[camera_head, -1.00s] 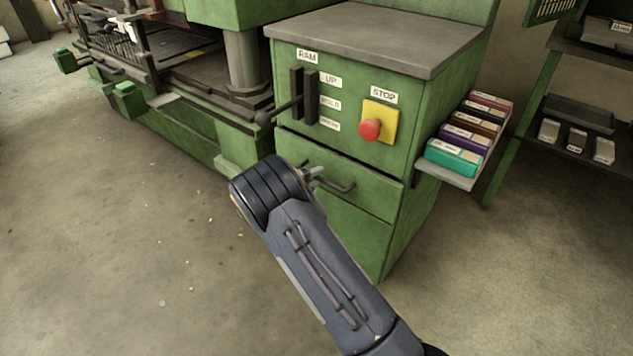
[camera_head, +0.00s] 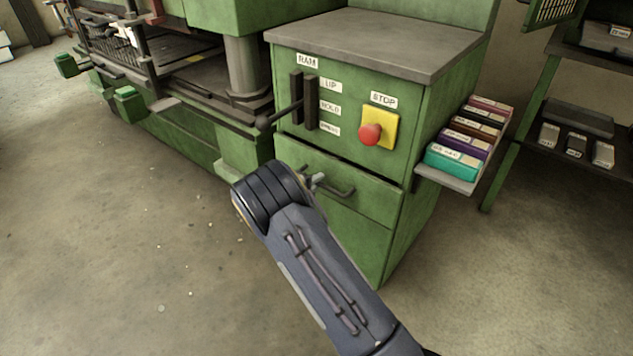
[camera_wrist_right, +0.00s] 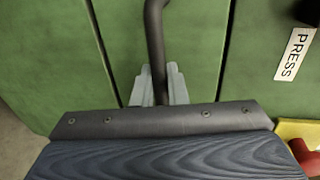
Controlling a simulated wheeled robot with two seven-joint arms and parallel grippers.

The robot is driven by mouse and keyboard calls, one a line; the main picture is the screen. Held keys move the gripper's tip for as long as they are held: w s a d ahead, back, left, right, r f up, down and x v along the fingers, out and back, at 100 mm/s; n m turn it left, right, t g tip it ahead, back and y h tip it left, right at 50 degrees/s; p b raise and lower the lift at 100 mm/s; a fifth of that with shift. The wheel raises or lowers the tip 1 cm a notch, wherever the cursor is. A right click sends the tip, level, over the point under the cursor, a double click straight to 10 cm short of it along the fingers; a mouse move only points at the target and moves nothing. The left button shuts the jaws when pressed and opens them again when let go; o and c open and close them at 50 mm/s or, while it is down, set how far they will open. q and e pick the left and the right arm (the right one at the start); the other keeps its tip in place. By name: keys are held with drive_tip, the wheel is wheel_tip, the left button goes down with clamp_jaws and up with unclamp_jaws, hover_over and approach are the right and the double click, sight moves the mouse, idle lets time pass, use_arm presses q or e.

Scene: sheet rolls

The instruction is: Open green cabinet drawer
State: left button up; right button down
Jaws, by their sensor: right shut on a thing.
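The green cabinet (camera_head: 345,92) stands in the middle of the head view. Its drawer (camera_head: 370,199) is below the control panel, with a dark seam along its top edge; any opening is too slight to tell. The dark bar handle (camera_head: 345,192) runs across the drawer front. My right gripper (camera_head: 318,181) is at the left part of the handle, partly hidden behind its own wrist. In the right wrist view, the grey fingers (camera_wrist_right: 160,88) are shut around the handle bar (camera_wrist_right: 155,40), one on each side. My left gripper is not in view.
Above the drawer are a black lever (camera_head: 284,113) and a red stop button (camera_head: 370,134) on a yellow plate. A side shelf (camera_head: 447,179) with several coloured boxes sticks out at right. A green press (camera_head: 190,139) stands at left. The floor (camera_head: 130,260) in front is clear.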

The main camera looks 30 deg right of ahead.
drive_tip(key=f+p+v, duration=0.2)
drive_tip(key=p+v, duration=0.2)
drive_tip(key=v, duration=0.8)
drive_tip(key=a+f+p+v, duration=0.1)
drive_tip(key=f+p+v, duration=0.2)
drive_tip(key=v, duration=1)
drive_tip(key=shift+s+a+f+p, duration=0.2)
drive_tip(key=shift+s+p, duration=0.3)
drive_tip(key=shift+p, duration=0.7)
drive_tip(key=c, duration=1.6)
unclamp_jaws()
drive_tip(key=shift+o, duration=0.2)
